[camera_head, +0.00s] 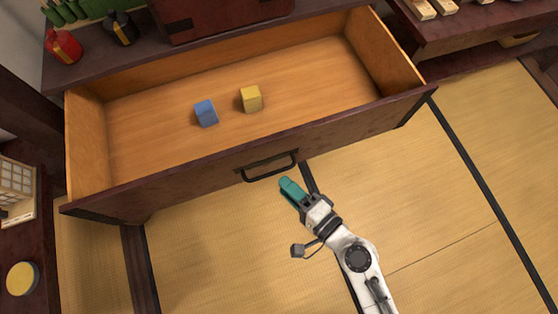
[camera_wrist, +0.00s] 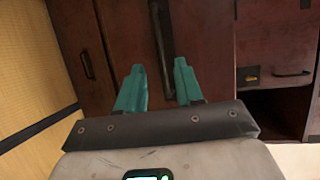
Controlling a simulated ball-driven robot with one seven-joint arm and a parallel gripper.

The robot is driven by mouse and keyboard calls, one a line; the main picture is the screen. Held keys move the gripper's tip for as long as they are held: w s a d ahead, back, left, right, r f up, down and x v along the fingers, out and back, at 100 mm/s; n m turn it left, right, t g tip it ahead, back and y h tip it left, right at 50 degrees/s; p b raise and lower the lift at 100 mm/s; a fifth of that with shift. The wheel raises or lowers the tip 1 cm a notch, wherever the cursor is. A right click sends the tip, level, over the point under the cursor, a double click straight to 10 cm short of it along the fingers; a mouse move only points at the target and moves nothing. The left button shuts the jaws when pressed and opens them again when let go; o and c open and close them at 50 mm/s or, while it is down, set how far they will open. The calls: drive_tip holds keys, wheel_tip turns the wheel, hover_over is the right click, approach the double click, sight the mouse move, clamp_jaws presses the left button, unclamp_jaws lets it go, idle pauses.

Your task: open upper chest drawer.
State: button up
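The upper chest drawer (camera_head: 240,75) is pulled out far, its wooden inside open to view. Its dark front (camera_head: 180,175) carries a black bar handle (camera_head: 270,175). In the wrist view the likely same handle (camera_wrist: 161,45) stands as a dark bar ahead of my fingers, roughly between their tips. My gripper (camera_head: 290,187) is just off the handle, on the outer side of the drawer front, and looks apart from it. In the wrist view my gripper's teal fingers (camera_wrist: 159,75) are spread with nothing held between them.
A blue cube (camera_head: 206,113) and a yellow cube (camera_head: 251,99) lie inside the drawer. A red container (camera_head: 63,47) and a dark bottle (camera_head: 122,28) stand on the chest top. A low dark table (camera_head: 470,30) is at upper right. Tatami floor (camera_head: 430,190) is clear at right.

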drive_tip(key=shift+b+v, duration=0.55)
drive_tip(key=shift+v, duration=2.4)
